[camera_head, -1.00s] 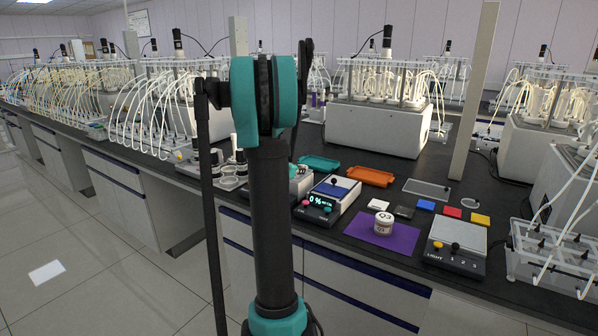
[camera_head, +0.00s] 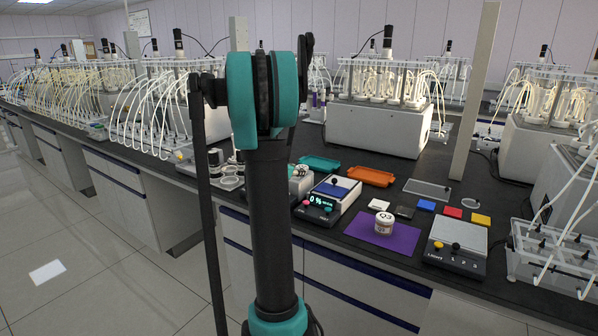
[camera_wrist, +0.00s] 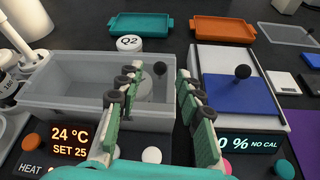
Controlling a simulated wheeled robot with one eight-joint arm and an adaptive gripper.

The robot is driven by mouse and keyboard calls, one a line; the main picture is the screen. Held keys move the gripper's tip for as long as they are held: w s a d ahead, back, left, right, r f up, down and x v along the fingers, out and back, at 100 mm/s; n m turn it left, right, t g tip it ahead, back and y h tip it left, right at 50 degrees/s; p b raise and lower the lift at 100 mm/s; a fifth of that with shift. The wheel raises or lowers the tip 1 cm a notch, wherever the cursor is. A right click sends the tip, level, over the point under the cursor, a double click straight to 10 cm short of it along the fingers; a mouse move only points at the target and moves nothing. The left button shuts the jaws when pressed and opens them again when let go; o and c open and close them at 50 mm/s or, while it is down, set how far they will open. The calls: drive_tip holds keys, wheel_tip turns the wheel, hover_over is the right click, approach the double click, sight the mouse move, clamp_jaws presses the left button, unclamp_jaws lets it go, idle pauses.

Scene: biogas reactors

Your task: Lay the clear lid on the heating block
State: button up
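The clear lid (camera_head: 428,188) is a flat see-through plate with a black knob, lying on the dark bench right of the orange tray. Part of it shows at the top right of the wrist view (camera_wrist: 288,34). The heating block (camera_wrist: 62,145), reading 24 °C and SET 25, has a grey open-topped basin and is at the left of the wrist view. My gripper (camera_wrist: 172,80) is open, its green fingers apart over the basin's right side. A small black knob (camera_wrist: 160,68) shows between the fingertips; what it belongs to is unclear. My arm partly hides the block in the head view.
A white jar marked Q2 (camera_wrist: 128,45) stands behind the basin. A device reading 0 % (camera_wrist: 218,105) with a blue plate stands right of the block. Teal (camera_head: 320,163) and orange (camera_head: 370,177) trays lie behind. A Q3 jar (camera_head: 383,224) stands on a purple mat (camera_head: 362,235).

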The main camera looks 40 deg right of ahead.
drive_tip(key=v, duration=0.9)
drive_tip(key=s+a+f+m+y, duration=0.4)
drive_tip(key=s+a+f+m, duration=0.2)
drive_tip(key=a, duration=0.5)
drive_tip(key=s+a+f+m+g+y, duration=0.1)
drive_tip(key=s+a+f+m+y, duration=0.3)
drive_tip(key=a, duration=0.7)
drive_tip(key=s+a+f+m+g+y, duration=0.1)
drive_tip(key=s+a+f+m+y, duration=0.3)
drive_tip(key=s+a+f+m, duration=0.5)
drive_tip(key=s+a+m, duration=0.2)
drive_tip(key=s, duration=0.2)
